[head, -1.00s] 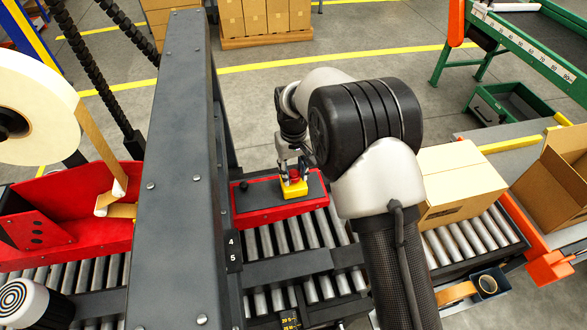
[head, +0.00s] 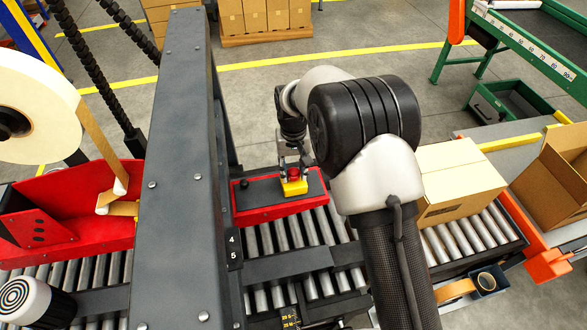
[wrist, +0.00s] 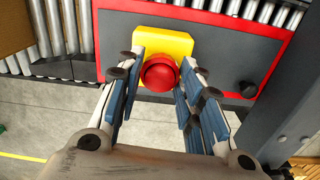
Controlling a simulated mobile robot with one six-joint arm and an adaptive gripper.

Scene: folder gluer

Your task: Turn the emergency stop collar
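The emergency stop is a round red button (wrist: 160,73) on a yellow housing (wrist: 176,44), fixed to a red-edged dark panel (wrist: 215,52). In the head view the yellow housing (head: 294,188) sits near the right end of the red panel (head: 262,210). My gripper (wrist: 162,66) is open, with one blue-padded finger on each side of the red button. The fingertips are close to its sides; I cannot tell whether they touch it. In the head view my gripper (head: 294,166) is just above and behind the button, small and partly hidden.
A small black knob (wrist: 248,89) is on the same panel. A dark upright frame (head: 180,180) stands left of the panel. Rollers (head: 300,232) run in front of it, and a closed carton (head: 455,185) sits to the right.

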